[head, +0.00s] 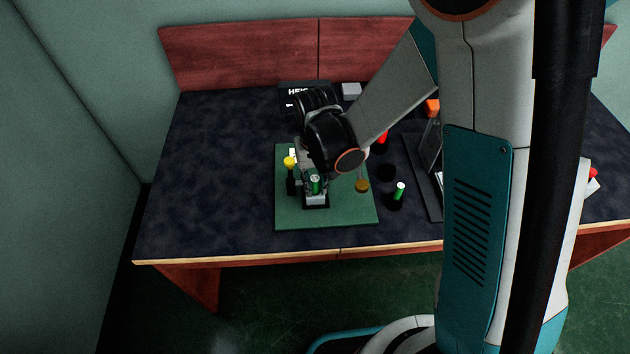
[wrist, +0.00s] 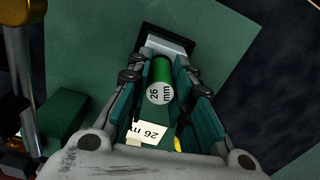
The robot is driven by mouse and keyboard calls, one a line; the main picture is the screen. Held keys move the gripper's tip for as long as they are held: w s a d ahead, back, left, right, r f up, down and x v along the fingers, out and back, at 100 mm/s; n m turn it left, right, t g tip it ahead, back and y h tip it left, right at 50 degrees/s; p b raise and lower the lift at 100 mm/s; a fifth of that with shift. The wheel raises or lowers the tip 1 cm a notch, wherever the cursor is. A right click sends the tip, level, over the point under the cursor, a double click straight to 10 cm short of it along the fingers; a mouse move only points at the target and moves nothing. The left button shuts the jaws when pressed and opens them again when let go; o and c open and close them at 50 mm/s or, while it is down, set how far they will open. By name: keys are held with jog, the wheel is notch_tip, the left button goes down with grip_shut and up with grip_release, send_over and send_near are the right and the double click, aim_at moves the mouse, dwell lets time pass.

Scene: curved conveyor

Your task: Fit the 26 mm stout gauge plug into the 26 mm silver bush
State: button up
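The green gauge plug (wrist: 162,72), with a grey end face marked "26 mm", is between the fingers of my gripper (wrist: 163,62) in the wrist view. The finger pads lie against both of its sides. In the head view the plug (head: 315,184) stands about upright over a silver block (head: 316,199) on a black base, which I take for the bush. The block (wrist: 168,46) shows just beyond the plug in the wrist view. Its bore is hidden, so I cannot tell whether the plug's lower end is inside or above it.
A cream "26 mm" label (wrist: 146,133) lies on the green mat (head: 350,214). A yellow-topped black piece (head: 290,164) stands close left; a brass-coloured piece (head: 362,186) is at right. Another green-topped piece (head: 399,191) stands off the mat. The table's left side is clear.

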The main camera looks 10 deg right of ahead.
jog(key=shift+o, duration=1.3)
jog(key=shift+r, duration=0.1)
notch_tip(320, 180, up, 12)
jog(key=p, duration=0.4)
jog(key=shift+p, duration=0.4)
jog(key=shift+r, duration=0.15)
jog(key=s+d+r+m+t, duration=0.1)
jog(key=s+d+r+t, duration=0.6)
jog(key=s+d+r, duration=0.6)
notch_tip(320, 180, up, 3)
jog(key=shift+d+f, duration=0.15)
jog(key=shift+d, duration=0.5)
jog(key=shift+o, duration=0.6)
